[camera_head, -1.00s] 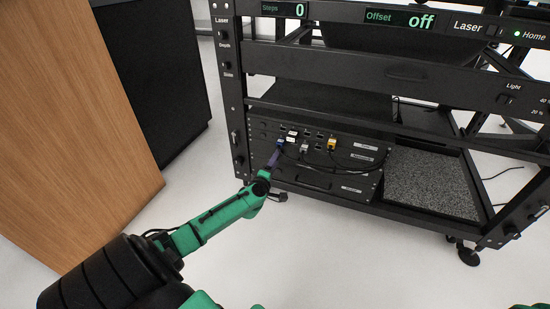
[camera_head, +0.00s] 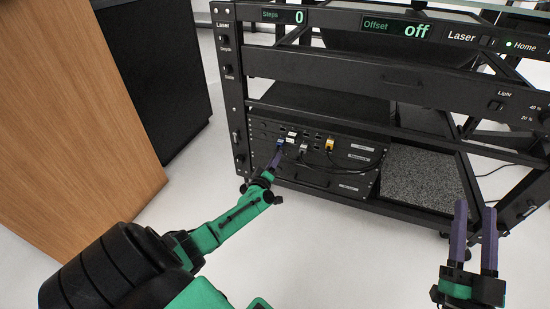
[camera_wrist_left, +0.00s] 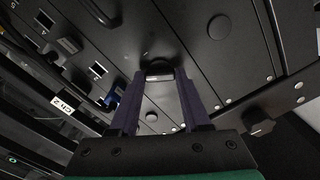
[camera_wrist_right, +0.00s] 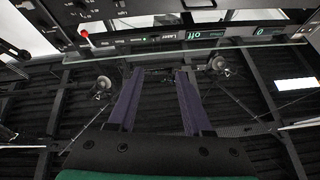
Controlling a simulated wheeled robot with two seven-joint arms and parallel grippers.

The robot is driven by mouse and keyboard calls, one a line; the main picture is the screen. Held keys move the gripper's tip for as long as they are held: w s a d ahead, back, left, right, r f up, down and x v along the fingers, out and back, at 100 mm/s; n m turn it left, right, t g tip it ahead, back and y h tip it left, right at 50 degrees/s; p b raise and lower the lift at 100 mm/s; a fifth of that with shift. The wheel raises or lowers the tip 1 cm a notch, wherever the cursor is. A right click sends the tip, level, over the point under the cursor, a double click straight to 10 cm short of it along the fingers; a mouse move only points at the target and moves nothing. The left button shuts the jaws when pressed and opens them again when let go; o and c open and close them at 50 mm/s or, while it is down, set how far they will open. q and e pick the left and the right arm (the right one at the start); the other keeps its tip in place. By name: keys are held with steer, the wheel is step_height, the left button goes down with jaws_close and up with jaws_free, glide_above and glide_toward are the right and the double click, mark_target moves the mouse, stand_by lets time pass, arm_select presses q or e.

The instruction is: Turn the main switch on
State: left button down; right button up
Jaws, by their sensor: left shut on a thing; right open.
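The black equipment unit (camera_head: 262,133) with cable sockets sits low in the rack. My left gripper (camera_head: 276,158) reaches its front panel at the left, just below the blue plug (camera_head: 280,143). In the left wrist view, my left gripper (camera_wrist_left: 160,76) has its fingertips against the dark panel, shut on a small dark part (camera_wrist_left: 160,68) that is mostly hidden between them. I cannot tell for sure whether this is the main switch, nor its position. My right gripper (camera_head: 475,208) is open and empty, in front of the rack's right side; its parted fingers show in the right wrist view (camera_wrist_right: 158,75).
The rack frame (camera_head: 240,110) stands across the view. Black cables hang from the plugs, including a yellow plug (camera_head: 330,144). A wooden panel (camera_head: 70,130) stands at the left. White floor in front is clear.

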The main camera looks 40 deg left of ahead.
arm_select(q)
steer(key=shift+m+p, duration=1.5)
steer(key=shift+m, duration=4.1)
arm_select(e)
steer(key=s+f+g, duration=0.3)
steer(key=s+f, duration=0.1)
steer(key=f, duration=0.5)
steer(key=s+a+f+m+g+h, duration=0.1)
steer(key=s+f+g, duration=0.2)
steer(key=f, duration=0.7)
steer(key=s+a+f+g+h, duration=0.1)
steer(key=s+f+g, duration=0.3)
steer(key=f, duration=0.5)
steer(key=shift+s+a+f+m, duration=0.15)
steer(key=shift+s+f+m, duration=0.15)
steer(key=shift+s, duration=0.65)
steer(key=shift+r, duration=0.1)
arm_select(q)
steer(key=shift+c, duration=1.8)
jaws_free()
steer(key=p+v, duration=0.7)
steer(key=v, duration=0.7)
steer(key=shift+s+d, duration=0.2)
steer(key=shift+s, duration=0.05)
arm_select(e)
step_height(320, 180, up, 8)
steer(key=n+g, duration=0.1)
steer(key=g, duration=0.1)
steer(key=shift+d, duration=0.35)
